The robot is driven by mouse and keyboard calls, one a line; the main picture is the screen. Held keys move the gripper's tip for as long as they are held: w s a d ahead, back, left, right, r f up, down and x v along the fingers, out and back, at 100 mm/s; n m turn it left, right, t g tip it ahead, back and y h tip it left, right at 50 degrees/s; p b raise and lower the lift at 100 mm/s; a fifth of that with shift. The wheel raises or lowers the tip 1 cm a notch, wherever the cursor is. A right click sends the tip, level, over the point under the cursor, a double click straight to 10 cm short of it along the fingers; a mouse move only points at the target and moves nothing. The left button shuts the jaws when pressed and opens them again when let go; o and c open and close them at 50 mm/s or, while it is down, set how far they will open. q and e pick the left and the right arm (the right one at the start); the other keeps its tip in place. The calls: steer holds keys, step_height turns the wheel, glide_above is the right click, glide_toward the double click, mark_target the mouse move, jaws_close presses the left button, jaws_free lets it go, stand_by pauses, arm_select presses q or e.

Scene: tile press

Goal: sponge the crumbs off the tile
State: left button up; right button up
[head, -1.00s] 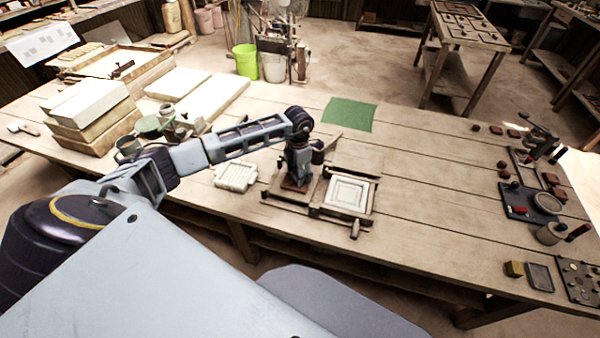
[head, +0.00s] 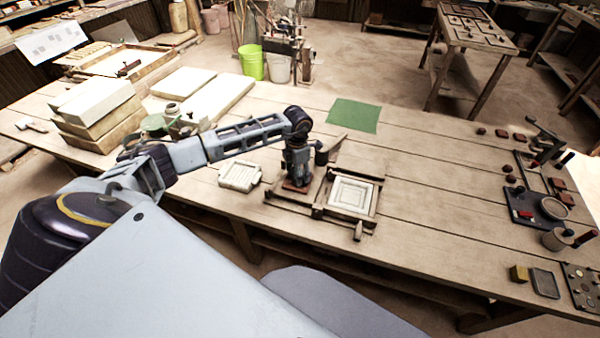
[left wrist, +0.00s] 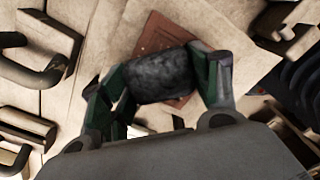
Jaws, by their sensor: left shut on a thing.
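The reddish-brown tile (left wrist: 163,33) lies flat on a pale wooden bed in the left wrist view. In the head view only its edge (head: 290,188) shows under my left gripper (head: 297,181). My left gripper (left wrist: 158,80) is shut on a dark grey sponge (left wrist: 160,76), which covers the middle of the tile. I cannot tell whether the sponge touches the tile. A few tiny pale specks show on the tile's uncovered part; they are too small to make out well. My right gripper is in neither view.
A wooden frame with a pale square relief mould (head: 352,194) adjoins the tile's bed on the right. A white ribbed block (head: 240,176) lies to the left. A green mat (head: 353,115) lies behind. The table right of the frame is mostly clear.

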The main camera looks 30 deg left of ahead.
arm_select(q)
steer(key=shift+s, duration=0.2)
stand_by(0.4)
steer(key=shift+s+d, duration=0.2)
steer(key=shift+s, duration=0.15)
steer(key=shift+f, duration=0.1)
steer(key=shift+s, duration=0.15)
steer(key=shift+s+d+p, duration=0.1)
steer(key=shift+s+p, duration=0.4)
steer(key=shift+d, duration=0.1)
stand_by(0.4)
steer(key=shift+w+d, duration=0.2)
steer(key=shift+d, duration=0.35)
steer(key=shift+d, duration=0.25)
steer(key=shift+w+d+b, duration=0.2)
steer(key=shift+d+b, duration=0.1)
steer(key=shift+d, duration=0.05)
